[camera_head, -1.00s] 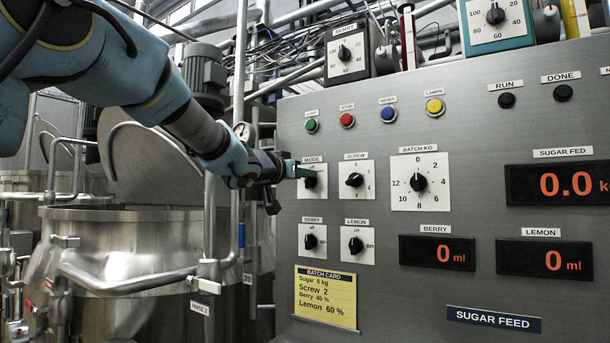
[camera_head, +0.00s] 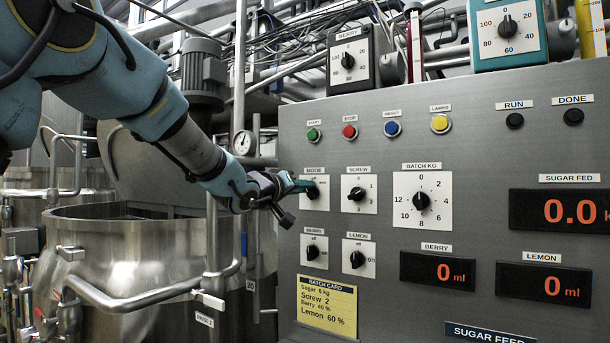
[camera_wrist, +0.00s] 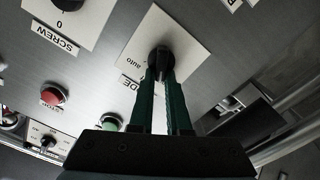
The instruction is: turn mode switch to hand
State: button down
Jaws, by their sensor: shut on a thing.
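The mode switch is a black knob on a white plate (camera_head: 319,199) at the left of the grey panel, under a MODE label. In the wrist view the same mode knob (camera_wrist: 160,62) sits between the green fingertips, with "auto" printed on the plate beside it. My gripper (camera_head: 308,187) reaches the knob from the left, and its fingers are shut on it. The gripper also shows in the wrist view (camera_wrist: 162,80). The fingers hide part of the plate's markings, so I cannot read the pointer's exact position.
The screw knob (camera_head: 357,193) is just right of the mode plate, and the berry knob (camera_head: 313,252) is below. Green (camera_head: 313,135) and red (camera_head: 350,132) buttons are above. A large steel mixer (camera_head: 150,270) stands left of the panel.

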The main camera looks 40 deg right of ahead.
jog(key=shift+w+n+p, duration=0.15)
jog(key=shift+n+p, duration=0.75)
jog(key=shift+n, duration=0.3)
jog(key=shift+f, duration=0.15)
jog(key=c, duration=0.9)
grip_release()
jog(key=b+v, duration=0.3)
jog(key=v, duration=0.8)
